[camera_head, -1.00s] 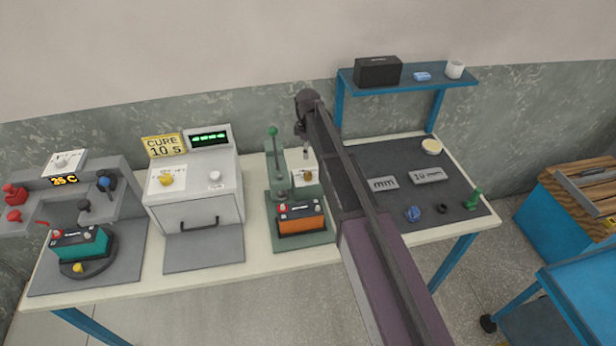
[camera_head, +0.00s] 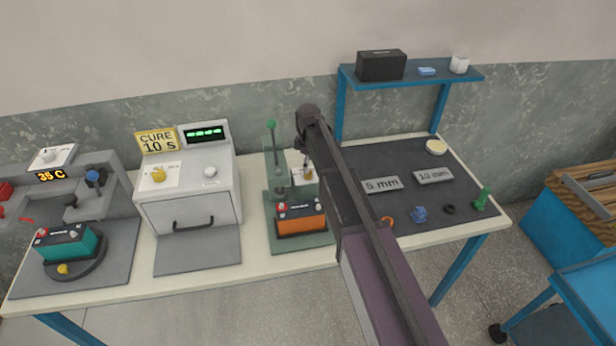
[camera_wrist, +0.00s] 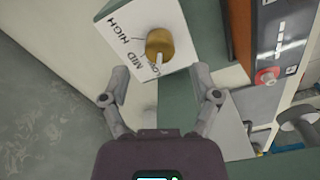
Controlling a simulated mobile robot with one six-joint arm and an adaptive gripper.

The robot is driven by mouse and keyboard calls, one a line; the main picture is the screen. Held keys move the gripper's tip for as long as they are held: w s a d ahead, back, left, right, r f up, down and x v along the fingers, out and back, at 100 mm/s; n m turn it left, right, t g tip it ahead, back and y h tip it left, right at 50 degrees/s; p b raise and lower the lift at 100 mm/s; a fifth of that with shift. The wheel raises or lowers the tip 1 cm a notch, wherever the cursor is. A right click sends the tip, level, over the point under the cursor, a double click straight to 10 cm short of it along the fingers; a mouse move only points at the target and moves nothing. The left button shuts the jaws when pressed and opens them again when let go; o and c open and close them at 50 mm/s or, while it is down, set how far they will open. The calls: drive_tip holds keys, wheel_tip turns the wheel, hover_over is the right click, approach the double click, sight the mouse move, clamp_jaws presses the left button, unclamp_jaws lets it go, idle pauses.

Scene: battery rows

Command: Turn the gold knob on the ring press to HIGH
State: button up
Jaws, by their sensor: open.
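The gold knob (camera_wrist: 160,43) sits on a white plate (camera_wrist: 182,62) marked HIGH, MID and LOW. Its white pointer is turned toward the LOW mark, away from HIGH. My gripper (camera_wrist: 159,86) is open, with its two fingers spread and nothing between them; in the wrist view the knob lies just beyond the fingertips, in line with the gap. In the head view the green ring press (camera_head: 278,170) stands mid-table, and the small knob (camera_head: 308,174) shows beneath my gripper. The distance left between fingers and knob is hard to judge.
An orange battery (camera_head: 300,223) sits at the press's front, close to the knob. The press's lever with a green ball (camera_head: 271,125) rises to the left. A grey oven (camera_head: 190,190) stands further left. A dark mat (camera_head: 400,155) with small parts lies right.

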drive_tip(key=shift+f+b, duration=1.7)
drive_tip(key=shift+f, duration=0.25)
clamp_jaws()
